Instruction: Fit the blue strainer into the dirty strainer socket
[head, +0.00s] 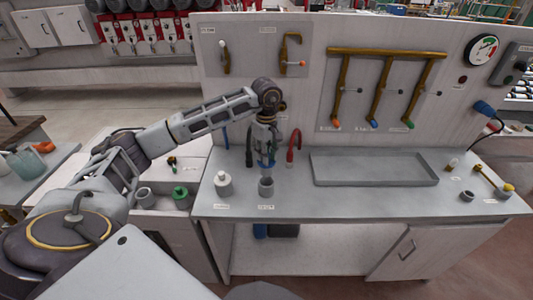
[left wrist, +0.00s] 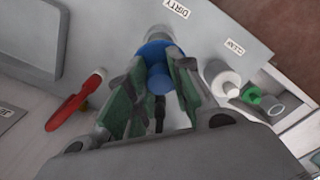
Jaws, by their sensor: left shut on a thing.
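My left gripper (head: 267,160) reaches down over the worktop, its fingers shut on the blue strainer (head: 262,164). In the left wrist view the blue strainer (left wrist: 155,53) sits between the green-padded fingers (left wrist: 157,88). The grey dirty strainer socket (head: 266,188) stands upright directly below the gripper. In the left wrist view the dirty strainer socket (left wrist: 160,32) shows just beyond the strainer, near the DIRTY label. The strainer's lower end is close to the socket's mouth. I cannot tell whether it has entered. My right gripper is not in view.
A white capped part (head: 223,185) stands left of the socket, by the CLEAN label. A shallow grey tray (head: 375,169) lies to the right. The worktop's front edge is close to the socket.

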